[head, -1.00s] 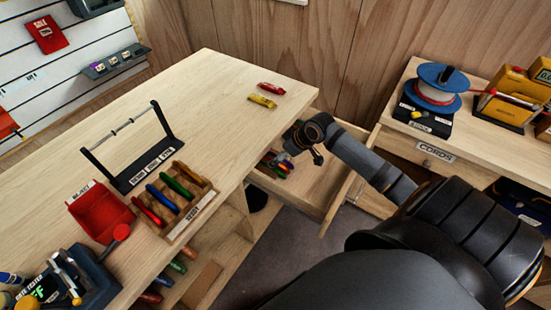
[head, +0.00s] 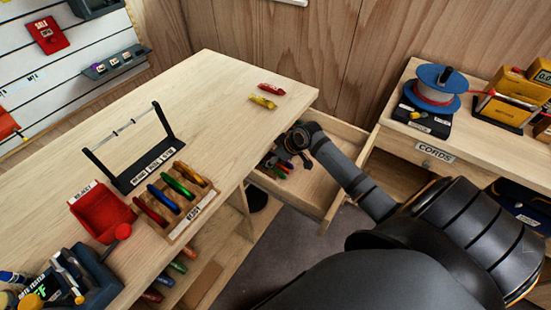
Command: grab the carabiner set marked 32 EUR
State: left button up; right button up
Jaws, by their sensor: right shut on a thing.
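My right gripper (head: 294,160) is over the open drawer (head: 318,177) under the wooden bench, at the drawer's left part. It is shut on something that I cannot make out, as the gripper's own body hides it. Several small coloured pieces, green and red (head: 280,167), lie in the drawer just below and left of the gripper. They look like carabiners, but are too small to be sure. No 32 EUR mark can be read in this view. My left gripper is not in view.
On the bench (head: 215,95) lie a red (head: 271,89) and a yellow piece (head: 262,102). A rack of coloured pieces (head: 184,224), a red bin (head: 97,215) and a black stand (head: 147,164) are left. A cord spool (head: 440,98) stands right. The drawer's right half is clear.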

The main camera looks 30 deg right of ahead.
aim_at(289, 167)
jog(key=c, duration=0.4)
jog(key=shift+r, duration=0.1)
jog(key=shift+r, duration=0.25)
jog(key=shift+s+d+r, duration=0.2)
jog(key=shift+s, duration=0.05)
jog(key=s+d, duration=0.1)
jog(key=s, duration=0.1)
jog(key=s+d, duration=0.1)
jog(key=s, duration=0.4)
jog(key=shift+d+r, duration=0.15)
jog(key=shift+d, duration=0.25)
jog(key=s+p, duration=0.1)
jog(key=s+d+p, duration=0.1)
jog(key=s+p, duration=0.1)
jog(key=s, duration=0.1)
jog(key=shift+s+d+r, duration=0.1)
jog(key=shift+d+r, duration=0.05)
jog(key=shift+d, duration=0.2)
notch_tip(289, 167, up, 13)
jog(key=p, duration=1.1)
jog(key=shift+s+r, duration=0.15)
jog(key=shift+r, duration=0.05)
